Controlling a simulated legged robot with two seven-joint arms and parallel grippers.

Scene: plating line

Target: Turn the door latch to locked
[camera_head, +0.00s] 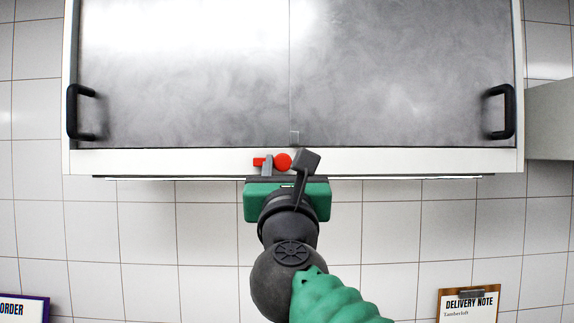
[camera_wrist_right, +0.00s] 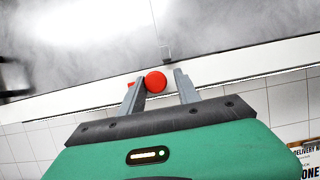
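The red door latch (camera_head: 283,162) is on the white bottom frame of the cabinet, just under the seam between its two doors. It has a round knob, and a short red bar (camera_head: 258,161) sticks out to the left. My right gripper (camera_head: 284,165) is in front of the latch, its fingers apart. In the right wrist view the red knob (camera_wrist_right: 155,82) shows between the open fingers (camera_wrist_right: 159,84), nearer the left one. The left finger partly hides the bar. I cannot tell whether a finger touches the latch. My left gripper is not in view.
The two grey cabinet doors (camera_head: 190,80) are shut, with black handles (camera_head: 82,111) at the outer sides. A grey box-like edge (camera_head: 550,120) juts in at right. A delivery note clipboard (camera_head: 468,305) and an order sign (camera_head: 22,309) are at the bottom corners. Tiled wall lies below.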

